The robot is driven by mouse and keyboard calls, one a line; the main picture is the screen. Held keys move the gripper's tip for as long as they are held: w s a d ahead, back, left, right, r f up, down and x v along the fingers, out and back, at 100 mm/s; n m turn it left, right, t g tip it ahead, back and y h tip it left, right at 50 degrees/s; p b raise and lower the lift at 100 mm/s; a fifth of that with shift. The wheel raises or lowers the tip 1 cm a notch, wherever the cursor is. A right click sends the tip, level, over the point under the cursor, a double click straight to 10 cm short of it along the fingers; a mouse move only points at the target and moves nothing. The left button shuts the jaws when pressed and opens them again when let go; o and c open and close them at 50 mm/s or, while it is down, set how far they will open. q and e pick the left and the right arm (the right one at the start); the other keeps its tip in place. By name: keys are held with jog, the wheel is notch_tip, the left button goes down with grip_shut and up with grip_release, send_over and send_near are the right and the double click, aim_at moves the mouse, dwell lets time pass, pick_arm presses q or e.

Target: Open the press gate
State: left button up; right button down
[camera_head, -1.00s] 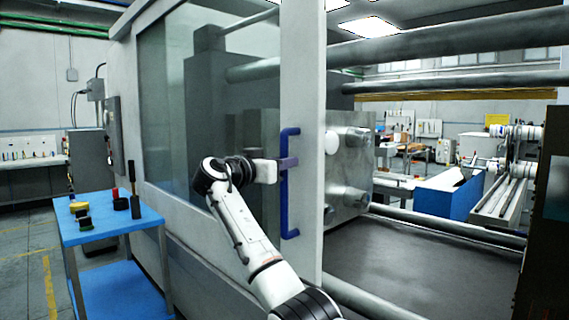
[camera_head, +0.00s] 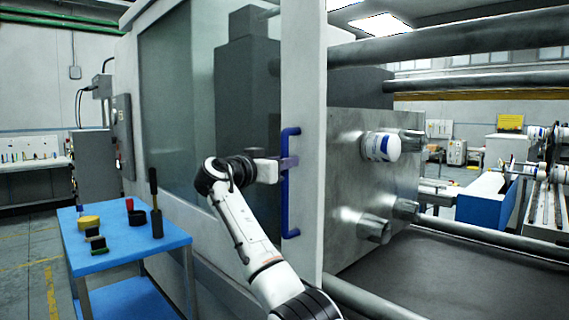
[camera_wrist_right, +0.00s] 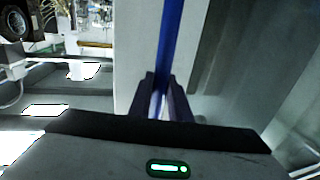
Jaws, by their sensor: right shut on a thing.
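The press gate (camera_head: 303,85) is a pale sliding door with a large window, at the middle of the head view. Its blue upright handle (camera_head: 291,215) is on the gate's right edge strip. My right gripper (camera_head: 288,162) is shut on the handle near its upper half. The wrist view shows the blue handle (camera_wrist_right: 170,35) running between the two dark fingers (camera_wrist_right: 160,100). To the right of the gate edge the press opening shows a metal platen (camera_head: 350,200) with bolts and a white cylinder. My left gripper is not in view.
A blue cart (camera_head: 130,250) with tools and small black, yellow and red items stands at the left. Thick horizontal bars (camera_head: 450,35) cross the press opening. A blue box (camera_head: 485,200) and a robot-like machine stand at the back right.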

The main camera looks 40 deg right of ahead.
jog(key=shift+w+r, duration=0.1)
jog(key=shift+w, duration=0.4)
jog(key=c, duration=1.6)
grip_release()
jog(key=shift+c, duration=0.2)
jog(key=s+a+b, duration=0.1)
jog(key=s+a, duration=0.1)
jog(key=a, duration=0.8)
jog(key=shift+a+b, duration=0.15)
jog(key=shift+b, duration=0.2)
